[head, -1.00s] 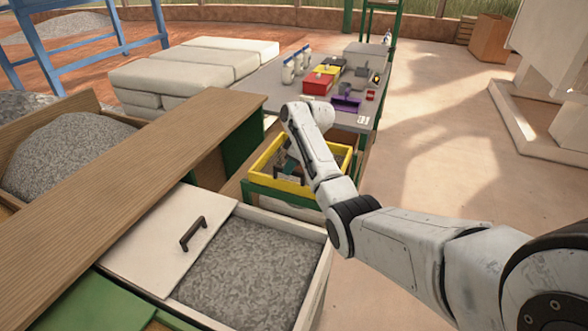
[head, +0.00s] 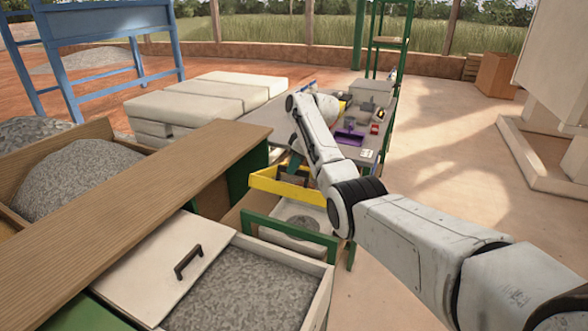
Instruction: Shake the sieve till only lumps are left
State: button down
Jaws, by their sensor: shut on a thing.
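The yellow-framed sieve (head: 277,188) is in the middle of the head view, at the far side of its green stand (head: 290,231). My arm hides its right part. My gripper (head: 296,168) is at the sieve, mostly behind its near wall and my arm, and is shut on it. The sieve's inside is hidden, so I cannot tell what lies in it. A pale tray (head: 272,207) under the stand holds a small grey heap (head: 304,222).
A bin of grey material (head: 245,295) with a pale lid (head: 160,262) stands in front. A long wooden board (head: 150,190) runs along the left. A table with a purple item (head: 349,137) and several other things is behind. Open floor (head: 440,190) lies right.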

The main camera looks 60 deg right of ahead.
jog(key=shift+s+d+f, duration=0.2)
jog(key=shift+d, duration=0.15)
jog(key=c, duration=1.1)
grip_release()
jog(key=shift+d+f, duration=0.15)
jog(key=shift+d, duration=0.15)
jog(key=b+v, duration=0.1)
jog(key=v, duration=0.9)
jog(key=shift+a+r, duration=0.2)
jog(key=shift+r, duration=0.2)
